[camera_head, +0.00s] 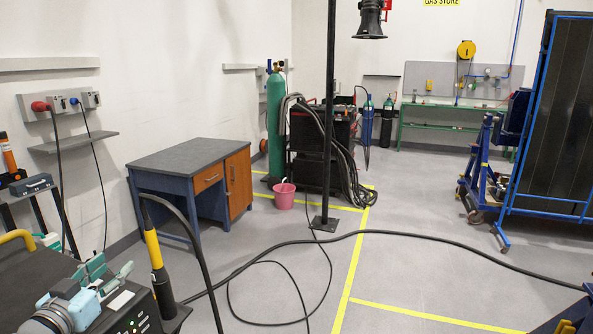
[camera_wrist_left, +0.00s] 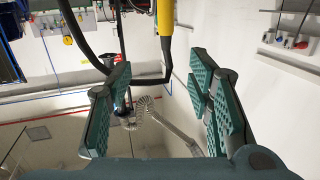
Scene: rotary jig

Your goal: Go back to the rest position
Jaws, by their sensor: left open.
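My left gripper (camera_head: 106,272) is at the lower left of the head view, with its teal fingers spread and nothing between them. The left wrist view also shows the two ridged teal fingers (camera_wrist_left: 162,105) wide apart. A yellow and black welding torch (camera_head: 153,250) stands nearly upright just right of the gripper, with a black cable looping from its top. In the left wrist view the torch (camera_wrist_left: 165,18) shows beyond the fingers at the top, apart from them. My right gripper is not in view.
A dark machine (camera_head: 135,312) lies beside and below the left gripper. A blue desk (camera_head: 190,160) with orange fronts stands against the left wall. A black post (camera_head: 328,120), pink bucket (camera_head: 284,196) and green cylinder (camera_head: 275,125) are farther back. A cable (camera_head: 420,236) crosses the otherwise open floor.

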